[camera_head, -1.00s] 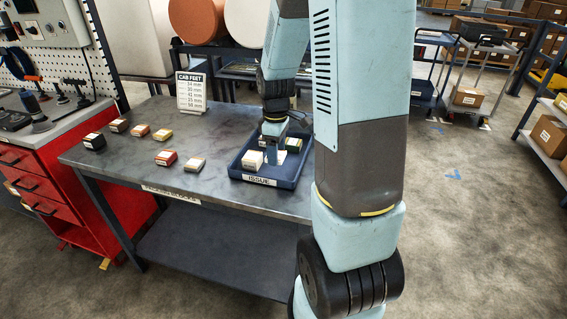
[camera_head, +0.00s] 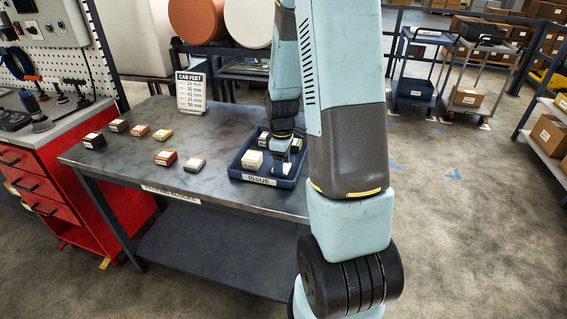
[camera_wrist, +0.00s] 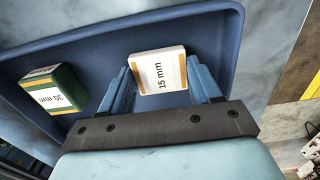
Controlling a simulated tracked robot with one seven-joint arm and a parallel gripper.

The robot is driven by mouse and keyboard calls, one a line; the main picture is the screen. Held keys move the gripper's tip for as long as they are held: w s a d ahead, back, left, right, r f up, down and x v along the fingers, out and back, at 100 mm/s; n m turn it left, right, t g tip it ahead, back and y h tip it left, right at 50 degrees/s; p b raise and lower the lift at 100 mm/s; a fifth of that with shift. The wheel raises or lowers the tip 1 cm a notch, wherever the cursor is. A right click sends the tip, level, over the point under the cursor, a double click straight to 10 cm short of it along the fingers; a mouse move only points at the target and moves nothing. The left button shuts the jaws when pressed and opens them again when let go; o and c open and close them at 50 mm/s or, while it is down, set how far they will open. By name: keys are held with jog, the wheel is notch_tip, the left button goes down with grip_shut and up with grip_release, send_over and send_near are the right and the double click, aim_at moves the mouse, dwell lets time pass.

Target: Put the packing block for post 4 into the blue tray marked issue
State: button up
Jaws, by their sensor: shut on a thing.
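My gripper (camera_wrist: 160,76) is shut on a white-topped block (camera_wrist: 161,66) with tan stripes, labelled 15 mm, between its two blue fingers. In the head view my gripper (camera_head: 279,163) is at the right part of the blue tray (camera_head: 240,176), whose front label reads ISSUE. The held block is within the tray's outline; whether it touches the floor of the tray I cannot tell. A green block (camera_wrist: 55,90) labelled 30 mm sits in the tray, left in the wrist view. A pale block (camera_head: 252,160) is in the tray's front left.
A CAB FEET sign (camera_head: 191,92) listing sizes in mm stands at the table's back; its lines are small. Several blocks lie on the table (camera_head: 130,165) to the left, including a red one (camera_head: 166,157) and a dark one (camera_head: 94,141). The table between them and the tray is clear.

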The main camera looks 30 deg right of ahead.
jog(key=shift+f, duration=0.1)
jog(key=o, duration=1)
jog(key=shift+o, duration=0.2)
notch_tip(320, 180, up, 12)
jog(key=s+a+r+m+t, duration=0.2)
jog(key=s+a+r+m, duration=0.2)
jog(key=s+r, duration=0.5)
jog(key=s+a+r+m+t, duration=0.3)
jog(key=s+a+r+m, duration=0.2)
jog(key=s+a+r, duration=0.2)
jog(key=shift+s+a+r+t, duration=0.3)
jog(key=shift+s+r, duration=0.65)
jog(key=shift+s, duration=0.9)
